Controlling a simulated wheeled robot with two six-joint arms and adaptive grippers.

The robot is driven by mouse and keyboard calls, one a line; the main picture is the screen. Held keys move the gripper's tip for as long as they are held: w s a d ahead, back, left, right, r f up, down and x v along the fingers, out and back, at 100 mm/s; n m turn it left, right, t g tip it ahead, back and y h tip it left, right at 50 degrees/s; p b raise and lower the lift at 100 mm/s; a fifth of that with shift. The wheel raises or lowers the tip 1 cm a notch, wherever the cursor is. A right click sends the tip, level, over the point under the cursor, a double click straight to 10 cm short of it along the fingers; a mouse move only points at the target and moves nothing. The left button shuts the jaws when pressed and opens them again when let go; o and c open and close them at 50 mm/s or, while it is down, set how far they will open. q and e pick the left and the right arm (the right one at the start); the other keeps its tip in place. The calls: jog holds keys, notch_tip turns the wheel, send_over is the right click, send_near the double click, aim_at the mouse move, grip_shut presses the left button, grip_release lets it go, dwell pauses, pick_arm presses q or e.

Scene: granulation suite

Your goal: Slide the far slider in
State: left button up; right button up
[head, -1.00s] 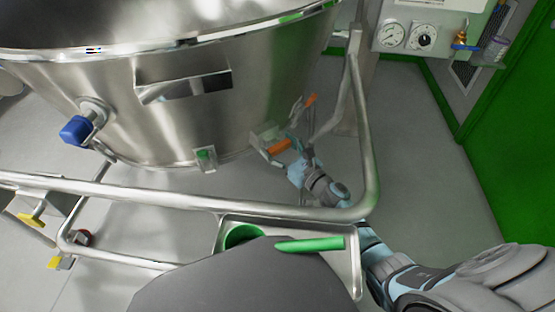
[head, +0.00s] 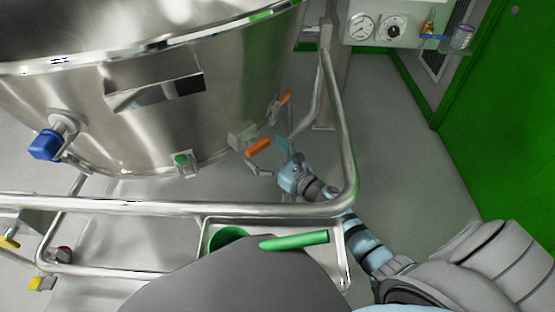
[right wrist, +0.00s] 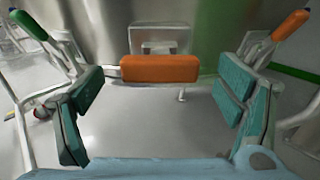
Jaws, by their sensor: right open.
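The far slider with its orange grip (head: 258,146) sits low on the right side of the steel vessel. In the right wrist view the orange grip (right wrist: 160,68) lies level between my fingers, in front of a grey metal bracket. My right gripper (head: 268,158) is just to the right of and below the grip in the head view. Its teal finger pads stand wide apart in the right wrist view (right wrist: 160,100), with a gap on both sides of the grip. Neither pad appears to touch it. My left gripper is not in view.
A steel rail (head: 180,208) runs around the vessel (head: 150,110), and my right arm passes under it. An orange-tipped lever (head: 286,97) stands close above the gripper. A green-knobbed fitting (head: 181,160) is on the vessel's front. The floor at right (head: 400,150) is clear.

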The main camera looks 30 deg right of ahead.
jog(key=v, duration=0.8)
jog(key=shift+s, duration=0.1)
